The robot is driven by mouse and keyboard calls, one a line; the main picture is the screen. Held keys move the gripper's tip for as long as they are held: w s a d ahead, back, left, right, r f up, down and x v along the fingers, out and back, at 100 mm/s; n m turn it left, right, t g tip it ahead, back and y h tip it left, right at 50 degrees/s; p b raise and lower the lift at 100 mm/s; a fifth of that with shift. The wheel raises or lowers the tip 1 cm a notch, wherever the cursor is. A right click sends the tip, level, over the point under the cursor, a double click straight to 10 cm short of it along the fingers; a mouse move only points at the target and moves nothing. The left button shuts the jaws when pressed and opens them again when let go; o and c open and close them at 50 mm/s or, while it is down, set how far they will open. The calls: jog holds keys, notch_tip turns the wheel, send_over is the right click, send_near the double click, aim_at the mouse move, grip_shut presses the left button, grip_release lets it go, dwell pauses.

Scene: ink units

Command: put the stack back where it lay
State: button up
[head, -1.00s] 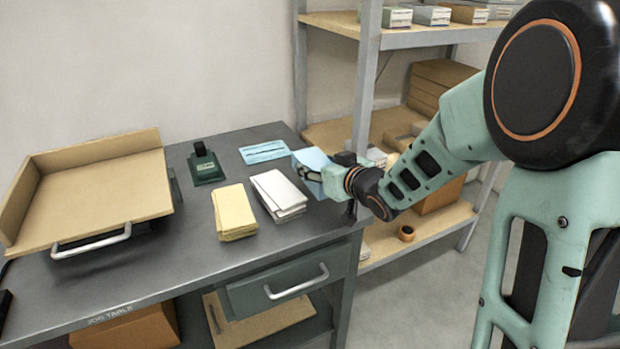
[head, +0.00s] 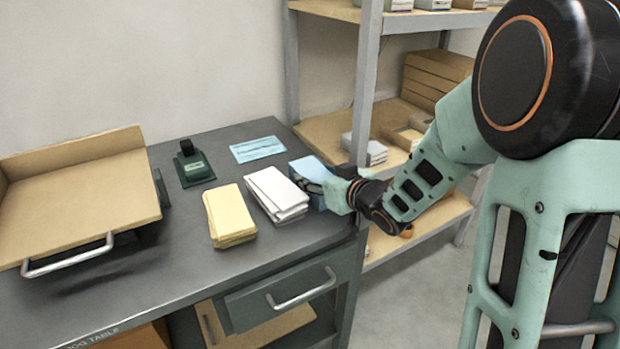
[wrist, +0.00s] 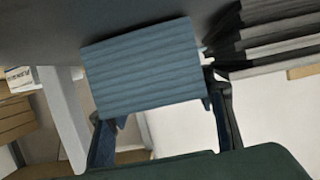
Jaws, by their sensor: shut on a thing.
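A light blue stack (head: 308,170) is held at the table's right end, just right of the white stack (head: 276,192). My gripper (head: 335,190) is shut on it from the right, and its fingers are partly hidden in the head view. In the wrist view the blue stack (wrist: 140,65) shows its layered side between my gripper's fingers (wrist: 163,122), with the dark table top close against it. I cannot tell whether it touches the table. A yellow stack (head: 230,215) lies left of the white one. A flat printed blue sheet (head: 257,149) lies behind them.
The grey table (head: 185,270) carries a wooden tray (head: 75,200) with a handle at left and a dark green stamp-like block (head: 193,165). A shelf post (head: 367,90) and stocked shelves stand close behind my wrist. Layered edges (wrist: 285,45) lie near the stack in the wrist view.

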dwell(0.3)
jog(key=shift+f, duration=0.2)
jog(key=o, duration=1.4)
jog(key=shift+r, duration=0.15)
jog(key=shift+s+d+r, duration=0.15)
jog(key=p+v, duration=0.2)
jog(key=v, duration=0.9)
jog(key=shift+s+d, duration=0.15)
jog(key=shift+s, duration=0.15)
